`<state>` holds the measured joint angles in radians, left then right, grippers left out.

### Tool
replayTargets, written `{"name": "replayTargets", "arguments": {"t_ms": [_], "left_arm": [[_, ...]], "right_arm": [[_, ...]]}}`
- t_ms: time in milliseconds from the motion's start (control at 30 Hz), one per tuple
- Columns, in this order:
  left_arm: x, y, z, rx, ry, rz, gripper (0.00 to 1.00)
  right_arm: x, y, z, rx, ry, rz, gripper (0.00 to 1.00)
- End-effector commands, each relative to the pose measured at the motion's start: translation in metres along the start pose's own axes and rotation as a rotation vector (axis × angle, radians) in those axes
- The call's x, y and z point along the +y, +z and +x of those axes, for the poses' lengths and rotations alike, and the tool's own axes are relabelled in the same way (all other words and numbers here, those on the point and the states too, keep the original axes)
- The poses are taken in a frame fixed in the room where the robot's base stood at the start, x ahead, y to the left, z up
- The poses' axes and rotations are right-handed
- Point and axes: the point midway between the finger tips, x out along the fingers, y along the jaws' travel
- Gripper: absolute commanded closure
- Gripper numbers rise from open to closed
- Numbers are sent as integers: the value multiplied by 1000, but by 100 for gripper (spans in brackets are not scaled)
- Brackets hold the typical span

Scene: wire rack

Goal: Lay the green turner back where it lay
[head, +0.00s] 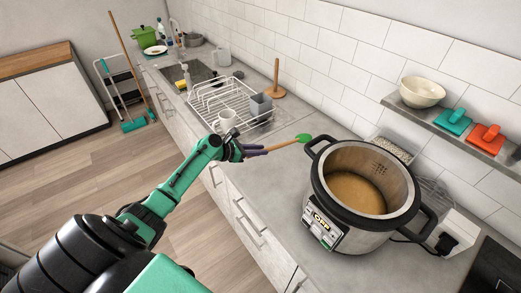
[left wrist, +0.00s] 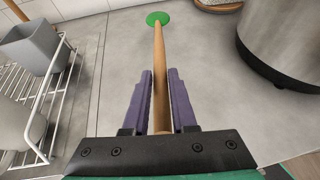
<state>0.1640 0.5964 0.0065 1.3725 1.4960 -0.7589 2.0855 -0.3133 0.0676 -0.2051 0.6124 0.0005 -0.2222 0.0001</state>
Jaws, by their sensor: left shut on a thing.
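The green turner has a green head (head: 303,138) and a wooden handle (head: 282,145). My left gripper (head: 266,151) is shut on the handle, over the counter between the dish rack and the pot. In the left wrist view the handle (left wrist: 159,50) runs straight out between the purple fingers of the gripper (left wrist: 160,75), and the green head (left wrist: 157,18) is at the far end. I cannot tell whether the head touches the counter. My right gripper is not in view.
A large pot cooker (head: 330,219) with brown liquid stands right of the turner. A white wire rack (head: 205,100) with a white mug (head: 227,120) and a grey cup (head: 261,105) stands to the left. Bare counter (head: 262,178) lies in front.

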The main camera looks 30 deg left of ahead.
Motion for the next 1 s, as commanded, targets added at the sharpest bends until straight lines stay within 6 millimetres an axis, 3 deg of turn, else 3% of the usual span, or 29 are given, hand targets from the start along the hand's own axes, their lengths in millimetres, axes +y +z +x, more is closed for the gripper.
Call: {"name": "replayTargets", "arguments": {"t_ms": [133, 300, 600, 967, 1000], "left_arm": [[0, -2, -4, -7, 0, -4, 100], [0, -22, 5, -7, -1, -5, 100], [0, -54, 21, -7, -1, -4, 100], [0, -59, 23, -7, -1, -3, 100], [0, -59, 23, -7, -1, -3, 71]], "right_arm": [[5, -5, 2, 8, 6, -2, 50], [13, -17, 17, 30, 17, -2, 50], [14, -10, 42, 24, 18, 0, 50], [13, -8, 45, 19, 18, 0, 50], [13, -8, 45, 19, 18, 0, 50]]}}
